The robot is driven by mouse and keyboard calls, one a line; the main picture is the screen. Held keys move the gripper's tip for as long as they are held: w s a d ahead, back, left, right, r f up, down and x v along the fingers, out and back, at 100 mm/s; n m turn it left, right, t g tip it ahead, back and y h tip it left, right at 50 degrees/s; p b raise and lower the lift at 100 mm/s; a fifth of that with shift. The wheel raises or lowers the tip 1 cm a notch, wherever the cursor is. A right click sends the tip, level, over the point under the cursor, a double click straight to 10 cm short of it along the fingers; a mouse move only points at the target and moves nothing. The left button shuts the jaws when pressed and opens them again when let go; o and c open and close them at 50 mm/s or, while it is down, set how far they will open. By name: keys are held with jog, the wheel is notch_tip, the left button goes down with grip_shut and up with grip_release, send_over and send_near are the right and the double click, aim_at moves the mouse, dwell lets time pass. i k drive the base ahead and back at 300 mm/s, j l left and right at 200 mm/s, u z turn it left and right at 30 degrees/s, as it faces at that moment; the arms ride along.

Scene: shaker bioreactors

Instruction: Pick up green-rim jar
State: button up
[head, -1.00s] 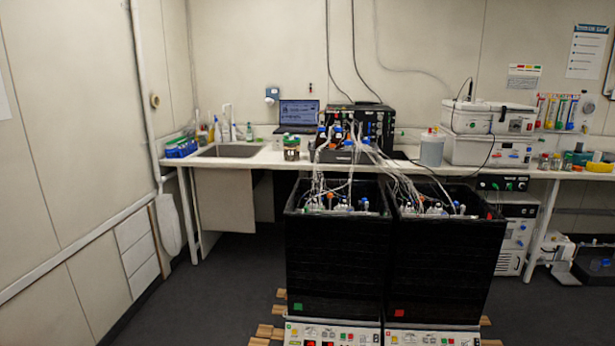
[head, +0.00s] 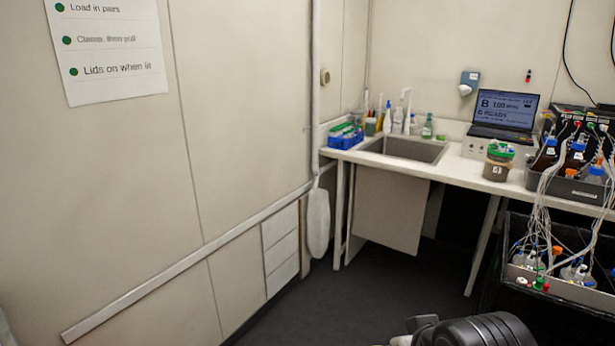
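The jar with a green rim (head: 498,163) stands upright on the white bench, right of the sink and in front of the laptop. Its body is brownish with a pale label, and its lid looks green. Part of my own arm shows dark at the bottom of the head view, well short of the bench. My gripper cannot be made out in this view. Nothing touches the jar from my side.
A laptop (head: 502,115) stands behind the jar. A dark tray of bottles (head: 568,184) is right of it. A black bin (head: 525,318) with tubing stands in front at right. Floor (head: 375,292) is clear below the sink.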

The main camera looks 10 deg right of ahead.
aim_at(498, 163)
jog(key=i+z, duration=0.15)
jog(key=i, duration=0.3)
jog(key=i+z, duration=0.15)
jog(key=i, duration=0.3)
jog(key=i+j+z, duration=0.1)
jog(key=i, duration=0.4)
jog(key=i+j+z, duration=0.15)
jog(key=i, duration=0.3)
jog(key=i+j+z, duration=0.15)
jog(key=i, duration=0.25)
jog(key=i+j+z, duration=0.15)
jog(key=i+j, duration=0.2)
jog(key=i, duration=0.1)
